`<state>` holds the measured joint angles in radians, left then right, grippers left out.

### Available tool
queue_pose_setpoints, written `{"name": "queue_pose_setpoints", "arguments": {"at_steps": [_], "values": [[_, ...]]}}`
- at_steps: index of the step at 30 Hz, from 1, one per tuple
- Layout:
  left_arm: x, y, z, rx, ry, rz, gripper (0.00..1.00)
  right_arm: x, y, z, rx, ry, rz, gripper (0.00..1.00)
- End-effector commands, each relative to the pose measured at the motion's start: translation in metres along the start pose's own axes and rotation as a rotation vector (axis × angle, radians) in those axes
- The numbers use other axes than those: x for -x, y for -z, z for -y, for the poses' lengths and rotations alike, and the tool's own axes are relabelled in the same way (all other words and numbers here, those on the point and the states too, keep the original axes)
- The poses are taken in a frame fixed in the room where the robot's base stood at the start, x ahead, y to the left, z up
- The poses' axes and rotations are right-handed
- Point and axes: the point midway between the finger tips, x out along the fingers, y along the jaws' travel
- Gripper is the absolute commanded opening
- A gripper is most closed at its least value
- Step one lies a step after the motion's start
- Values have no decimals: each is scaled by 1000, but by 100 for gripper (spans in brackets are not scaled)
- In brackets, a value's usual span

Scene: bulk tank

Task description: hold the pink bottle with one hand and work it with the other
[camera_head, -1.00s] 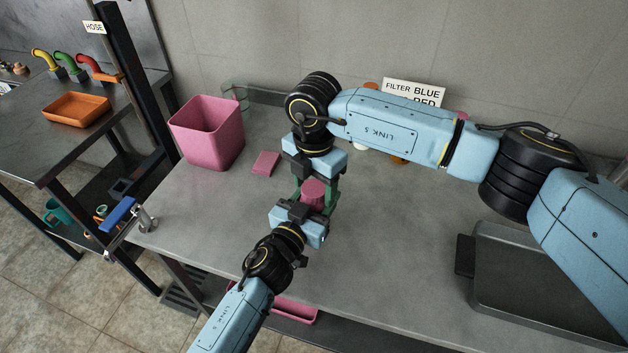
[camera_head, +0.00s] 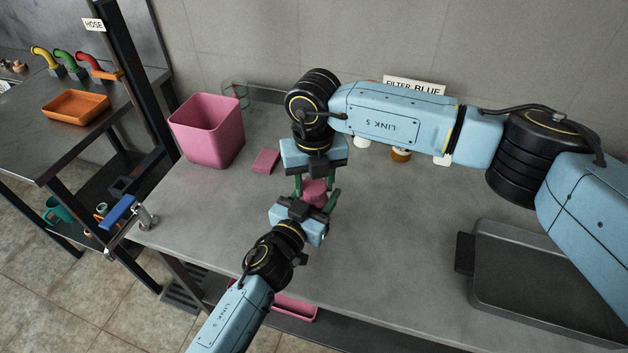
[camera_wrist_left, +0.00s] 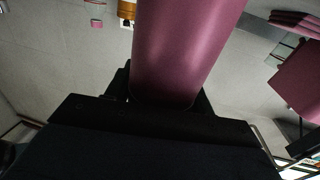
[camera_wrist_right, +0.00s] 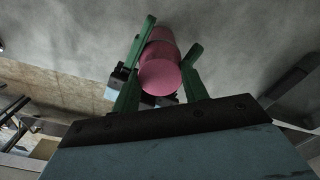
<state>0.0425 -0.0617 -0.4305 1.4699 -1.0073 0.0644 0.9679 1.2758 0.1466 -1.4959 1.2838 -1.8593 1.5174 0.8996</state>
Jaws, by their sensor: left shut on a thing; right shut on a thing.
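The pink bottle (camera_head: 315,188) is between my two grippers above the grey table, partly hidden by their fingers. My left gripper (camera_head: 309,203), from the lower left, is shut on the bottle; the bottle's pink side (camera_wrist_left: 185,50) fills the middle of the left wrist view. Any seam between cap and body is unclear.
A grey tray (camera_head: 545,285) lies at the right. Small containers (camera_head: 400,155) and a sign (camera_head: 414,87) are behind my right arm. The table's middle is clear.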

Motion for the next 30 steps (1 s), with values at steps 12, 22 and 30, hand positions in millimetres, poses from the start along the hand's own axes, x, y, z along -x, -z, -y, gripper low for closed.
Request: {"name": "queue_pose_setpoints", "arguments": {"at_steps": [12, 22, 30], "values": [[0, -1, 0, 0, 0, 2, 0, 1, 0, 0, 823, 2, 2, 16], [0, -1, 0, 0, 0, 2, 0, 2, 0, 0, 1474, 2, 2, 16], [0, -1, 0, 0, 0, 2, 0, 2, 0, 0, 1987, 2, 0, 16]]}}
